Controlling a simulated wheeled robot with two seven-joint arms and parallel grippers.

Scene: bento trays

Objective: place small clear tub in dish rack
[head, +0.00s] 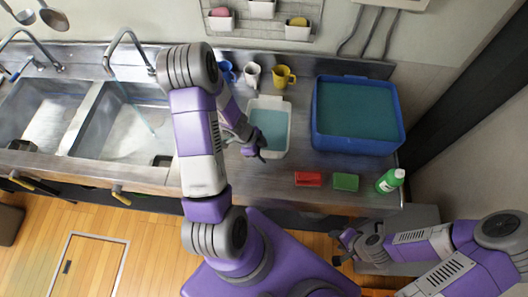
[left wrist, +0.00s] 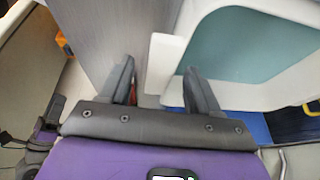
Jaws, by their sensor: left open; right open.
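The small clear tub (head: 281,102) is a pale, see-through rectangular container with a teal inside. It stands on the steel counter between the sink and a large blue bin. My left gripper (head: 257,153) is open at the tub's front left. In the left wrist view its open fingers (left wrist: 162,90) point toward the tub's pale rim (left wrist: 160,62), which shows between them; contact cannot be told. My right gripper (head: 345,246) is open and empty, low at the right beyond the counter's front edge. I see a wire rack (head: 262,34) on the wall; whether it is the dish rack is unclear.
A large blue bin (head: 316,115) with a teal inside stands right of the tub. A red block (head: 308,179), a green block (head: 346,182) and a green bottle (head: 389,181) lie along the front. A yellow cup (head: 283,77) and white cup (head: 252,75) stand behind. A sink (head: 125,125) is left.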

